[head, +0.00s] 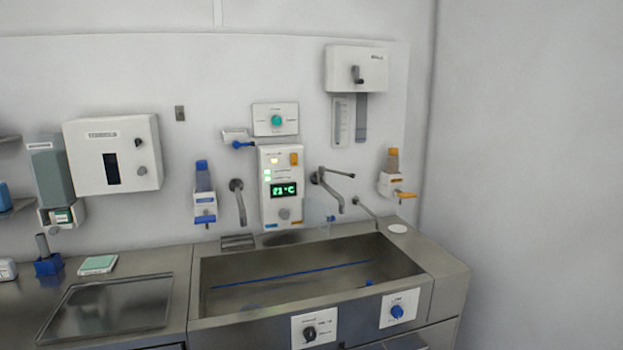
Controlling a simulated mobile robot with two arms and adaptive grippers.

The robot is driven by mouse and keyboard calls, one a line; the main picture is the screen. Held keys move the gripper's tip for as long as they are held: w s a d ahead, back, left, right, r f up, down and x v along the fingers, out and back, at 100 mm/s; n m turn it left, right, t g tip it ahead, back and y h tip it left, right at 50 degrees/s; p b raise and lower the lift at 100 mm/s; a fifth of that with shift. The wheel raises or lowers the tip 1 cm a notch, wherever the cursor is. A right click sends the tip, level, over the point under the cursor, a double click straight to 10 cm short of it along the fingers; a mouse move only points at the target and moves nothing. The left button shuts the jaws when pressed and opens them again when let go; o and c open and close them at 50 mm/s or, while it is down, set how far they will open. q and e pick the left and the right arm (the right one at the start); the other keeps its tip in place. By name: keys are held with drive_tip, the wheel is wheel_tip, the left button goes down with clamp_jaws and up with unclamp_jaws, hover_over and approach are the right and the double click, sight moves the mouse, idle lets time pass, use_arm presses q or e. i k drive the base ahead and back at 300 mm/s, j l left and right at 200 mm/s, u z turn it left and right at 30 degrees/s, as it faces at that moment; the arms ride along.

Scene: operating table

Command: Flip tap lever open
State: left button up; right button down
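A wall tap (328,191) with a spout bending down sits on the wall above the right part of the steel sink (225,308). A long thin lever (337,173) extends from its top to the right, roughly level. A second curved spout (239,203) hangs on the wall further left, with no long lever visible on it. Between them is a white control panel (283,165) with a green temperature display. Neither of my grippers shows in the head view.
Dispensers with a blue lever (205,218) and an orange lever (404,195) flank the taps. A small wall box (356,68) hangs above. A dark tray (108,306) and a blue holder (48,264) occupy the left counter. The sink basin is mostly clear.

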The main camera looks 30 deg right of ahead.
sight(321, 170)
drive_tip(key=i+l, duration=0.1)
drive_tip(key=l, duration=1.45)
drive_tip(key=l+u, duration=0.15)
drive_tip(key=l, duration=1.35)
drive_tip(key=i, duration=0.05)
